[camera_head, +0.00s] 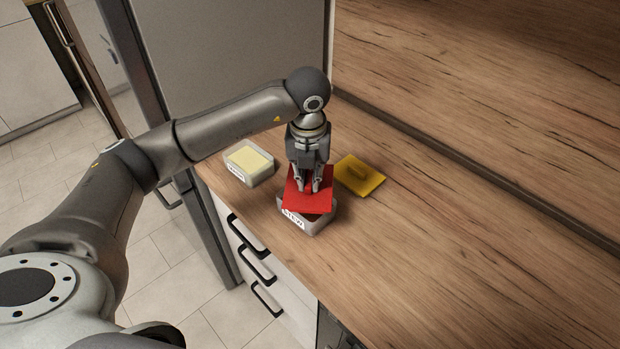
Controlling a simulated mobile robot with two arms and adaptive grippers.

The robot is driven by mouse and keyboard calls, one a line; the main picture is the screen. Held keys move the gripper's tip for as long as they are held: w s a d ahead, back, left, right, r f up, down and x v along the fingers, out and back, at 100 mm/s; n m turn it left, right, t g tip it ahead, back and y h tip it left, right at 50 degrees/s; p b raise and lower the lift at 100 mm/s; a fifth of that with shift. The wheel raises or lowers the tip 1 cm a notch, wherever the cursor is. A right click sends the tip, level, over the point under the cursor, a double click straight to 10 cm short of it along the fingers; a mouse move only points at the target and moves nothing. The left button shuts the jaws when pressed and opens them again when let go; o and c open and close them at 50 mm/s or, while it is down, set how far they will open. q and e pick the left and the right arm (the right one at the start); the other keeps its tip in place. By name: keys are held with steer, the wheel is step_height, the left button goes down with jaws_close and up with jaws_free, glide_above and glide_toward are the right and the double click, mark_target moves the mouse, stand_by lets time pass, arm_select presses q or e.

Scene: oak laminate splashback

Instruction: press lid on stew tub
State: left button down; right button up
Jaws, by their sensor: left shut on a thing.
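The stew tub (318,226) is a small grey-white box with a label on its front, standing on the wooden counter near its front edge. A red square lid (322,204) is over the tub, turned and tilted relative to it, and covers most of its opening. I cannot tell how far the lid touches the rim. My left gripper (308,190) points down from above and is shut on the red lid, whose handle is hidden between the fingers. My right gripper is not in view.
Another labelled tub (236,172) with pale yellow contents stands open to the left. A yellow lid (372,181) with a handle lies flat to the right of the stew tub. The counter (470,270) is clear further right. A wooden splashback (480,90) rises behind.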

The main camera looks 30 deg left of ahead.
mark_target(306, 186)
arm_select(q)
steer(key=n, duration=0.1)
steer(key=w+n, duration=0.1)
steer(key=n, duration=0.1)
steer(key=a+n+p, duration=0.1)
steer(key=n, duration=0.1)
steer(key=shift+w+r, duration=0.15)
steer(key=shift+r, duration=0.25)
steer(key=n, duration=0.3)
steer(key=a+n, duration=0.1)
steer(key=n, duration=0.1)
steer(key=shift+w+r+g+y+p, duration=0.2)
steer(key=shift+w+g+y+p, duration=0.1)
steer(key=shift+w+g+y, duration=0.1)
steer(key=shift+f+b, duration=2.9)
steer(key=shift+f, duration=0.9)
steer(key=shift+f+b, duration=0.4)
steer(key=shift+b, duration=0.15)
steer(key=c, duration=0.9)
jaws_free()
